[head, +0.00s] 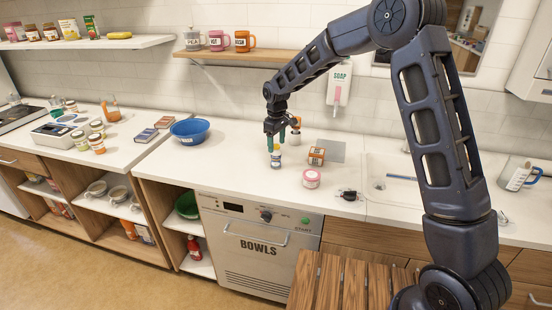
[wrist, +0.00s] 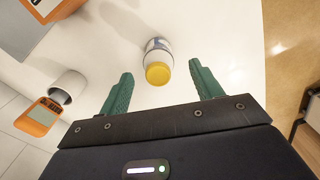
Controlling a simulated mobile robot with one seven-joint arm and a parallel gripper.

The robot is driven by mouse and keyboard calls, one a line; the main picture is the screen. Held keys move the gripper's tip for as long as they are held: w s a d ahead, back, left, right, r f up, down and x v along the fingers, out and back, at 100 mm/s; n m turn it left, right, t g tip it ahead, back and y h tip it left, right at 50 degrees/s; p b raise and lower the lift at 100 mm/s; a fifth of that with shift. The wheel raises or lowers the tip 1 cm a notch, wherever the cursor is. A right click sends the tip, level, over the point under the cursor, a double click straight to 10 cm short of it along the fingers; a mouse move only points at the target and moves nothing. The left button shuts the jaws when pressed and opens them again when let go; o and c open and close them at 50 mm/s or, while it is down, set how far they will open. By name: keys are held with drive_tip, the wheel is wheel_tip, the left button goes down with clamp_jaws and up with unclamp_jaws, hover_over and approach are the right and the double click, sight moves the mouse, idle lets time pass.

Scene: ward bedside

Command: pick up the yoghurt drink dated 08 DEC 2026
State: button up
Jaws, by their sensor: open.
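A small bottle (head: 276,160) with a white-and-blue body stands on the counter directly below my gripper (head: 275,146). In the wrist view the bottle (wrist: 158,58) shows its yellow cap towards the camera. It lies between the two green fingertips of my gripper (wrist: 160,71), with a gap on each side. My gripper is open, points down and holds nothing. The bottle's label is too small and turned away to read, so I cannot tell its date.
An orange box (head: 316,156) and a pink-labelled jar (head: 311,179) stand to the right. An orange item with a white round part (wrist: 44,115) is at the left in the wrist view. A blue bowl (head: 190,130) is further left. The counter's front edge is close.

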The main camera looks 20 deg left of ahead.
sight(276, 146)
drive_tip(key=shift+w+a+f, duration=0.1)
drive_tip(key=shift+w+f, duration=0.05)
drive_tip(key=shift+f, duration=1.05)
drive_tip(key=shift+w+a+f, duration=0.1)
drive_tip(key=shift+f, duration=1.05)
drive_tip(key=c, duration=1.1)
